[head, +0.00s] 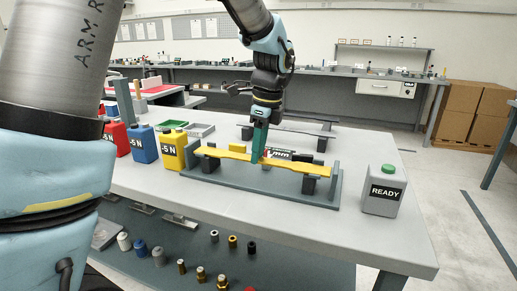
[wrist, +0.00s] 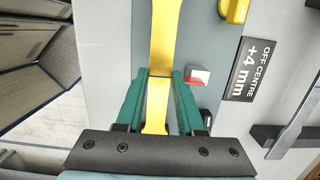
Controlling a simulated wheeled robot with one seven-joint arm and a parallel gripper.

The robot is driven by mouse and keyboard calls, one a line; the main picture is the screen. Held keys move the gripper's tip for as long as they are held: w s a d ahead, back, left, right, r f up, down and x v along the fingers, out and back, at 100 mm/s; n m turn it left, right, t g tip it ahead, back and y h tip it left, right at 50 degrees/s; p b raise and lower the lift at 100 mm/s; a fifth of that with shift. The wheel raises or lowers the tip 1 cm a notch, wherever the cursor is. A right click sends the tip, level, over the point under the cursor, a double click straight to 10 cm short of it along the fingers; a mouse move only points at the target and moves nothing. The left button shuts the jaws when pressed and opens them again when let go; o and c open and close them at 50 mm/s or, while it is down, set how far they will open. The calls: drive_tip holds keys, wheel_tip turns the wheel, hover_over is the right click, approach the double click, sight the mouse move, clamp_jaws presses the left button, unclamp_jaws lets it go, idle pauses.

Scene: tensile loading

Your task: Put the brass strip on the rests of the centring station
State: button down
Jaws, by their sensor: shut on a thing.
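The brass strip (head: 290,165) is long and yellow, with a narrower middle. It lies across the centring station (head: 235,182), a grey base with two black rests. One end is over the left rest (head: 210,165), the other over the right rest (head: 309,185). I cannot tell whether it touches them or hovers just above. My gripper (head: 259,158) points down and its green fingers are shut on the strip near the middle. In the wrist view the strip (wrist: 165,30) runs between the fingertips (wrist: 159,76); the rests are not seen there.
A grey jug marked READY (head: 384,190) stands right of the station. A yellow "5 N" jug (head: 172,152) and a blue jug (head: 143,144) stand left. Grey uprights (head: 336,182) rise at the station's ends.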

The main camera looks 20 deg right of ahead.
sight(265, 160)
drive_tip(key=c, duration=0.5)
unclamp_jaws()
wheel_tip(265, 160, up, 12)
drive_tip(key=s+d, duration=0.1)
drive_tip(key=w+a+f+n+h, duration=0.1)
drive_tip(key=w+a+f+n, duration=0.1)
drive_tip(key=a+f+n, duration=0.6)
drive_tip(key=w+a+f+n, duration=0.1)
drive_tip(key=a+f+n, duration=0.4)
drive_tip(key=a, duration=0.6)
drive_tip(key=s+a+f+n, duration=0.1)
drive_tip(key=s+a+n, duration=0.1)
drive_tip(key=a+n, duration=0.2)
drive_tip(key=s+a+f+n, duration=0.1)
drive_tip(key=a+f+n, duration=0.1)
drive_tip(key=a+n, duration=0.2)
drive_tip(key=s+a+f+n, duration=0.2)
drive_tip(key=a+n, duration=0.2)
drive_tip(key=shift+s+a+h, duration=0.25)
drive_tip(key=shift+s+h, duration=0.05)
